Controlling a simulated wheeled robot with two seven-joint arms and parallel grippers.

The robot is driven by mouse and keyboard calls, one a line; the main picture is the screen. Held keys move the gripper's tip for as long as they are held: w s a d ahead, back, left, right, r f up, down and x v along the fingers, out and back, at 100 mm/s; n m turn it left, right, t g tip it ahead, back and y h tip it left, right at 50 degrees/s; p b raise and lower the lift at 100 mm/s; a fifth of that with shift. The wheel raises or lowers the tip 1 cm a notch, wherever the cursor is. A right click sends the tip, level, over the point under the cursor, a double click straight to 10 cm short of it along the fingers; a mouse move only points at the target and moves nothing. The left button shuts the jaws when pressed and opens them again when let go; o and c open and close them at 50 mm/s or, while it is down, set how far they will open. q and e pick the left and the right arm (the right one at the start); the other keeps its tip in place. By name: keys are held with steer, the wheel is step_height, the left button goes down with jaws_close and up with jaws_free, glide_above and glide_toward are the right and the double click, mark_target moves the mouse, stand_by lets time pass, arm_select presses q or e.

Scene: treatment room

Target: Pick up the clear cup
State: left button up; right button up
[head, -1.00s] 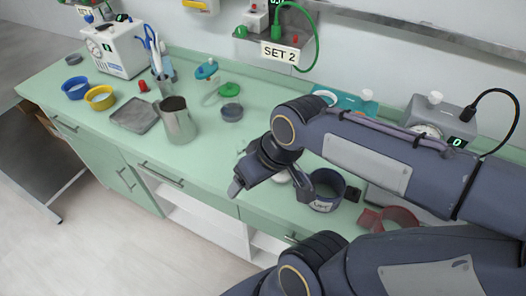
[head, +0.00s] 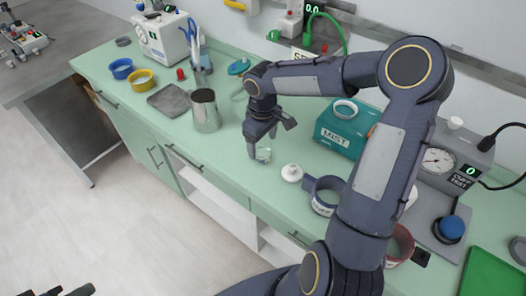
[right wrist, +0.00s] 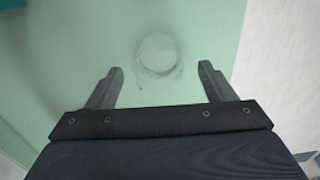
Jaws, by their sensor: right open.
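The clear cup (head: 264,154) stands on the green counter, small and transparent. My right gripper (head: 268,142) is open above and around it in the head view, with one finger partly in front of the cup. In the right wrist view the cup (right wrist: 158,54) shows as a faint round rim, roughly centred between the spread fingers of the gripper (right wrist: 160,70) and a little beyond their tips. No contact shows. Dark parts at the lower left edge of the head view look like my left gripper (head: 56,291), mostly cut off.
A white lidded piece (head: 292,173) and a dark blue cuff (head: 324,196) lie right of the cup. A teal MIST box (head: 340,138) stands behind. A metal jug (head: 205,112) and grey tray (head: 169,101) are to the left. The counter's front edge is close to the cup.

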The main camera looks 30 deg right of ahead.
mark_target(263, 150)
steer(key=shift+d+f, duration=0.1)
steer(key=shift+f, duration=1.9)
steer(key=c, duration=1.1)
